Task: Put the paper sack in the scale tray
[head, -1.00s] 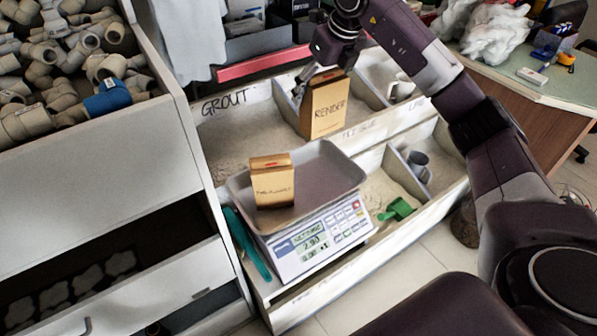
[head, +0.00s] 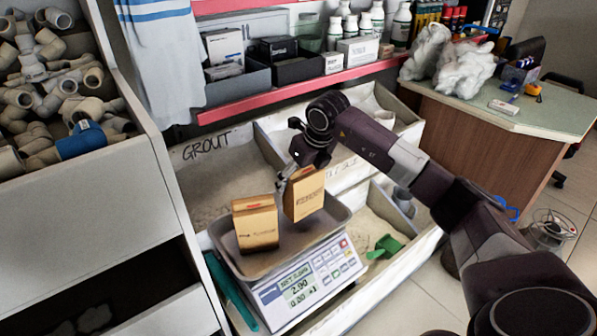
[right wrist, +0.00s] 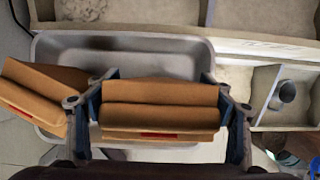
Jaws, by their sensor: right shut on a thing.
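My right gripper (right wrist: 160,118) is shut on a brown paper sack (right wrist: 160,95). In the head view this sack (head: 304,195) is upright over the right part of the grey scale tray (head: 288,266); I cannot tell whether its base touches the tray. A second paper sack (head: 256,224) stands in the tray just left of it, and it shows tilted at the left of the right wrist view (right wrist: 40,95). The scale (head: 308,284) under the tray has a lit display. My left gripper is not in view.
Bins of powder, one marked GROUT (head: 215,185), lie behind the scale. A green scoop (head: 385,246) lies in the bin to the right. A rack of pipe fittings (head: 60,85) stands at the left. A red-edged shelf (head: 300,95) runs along the back.

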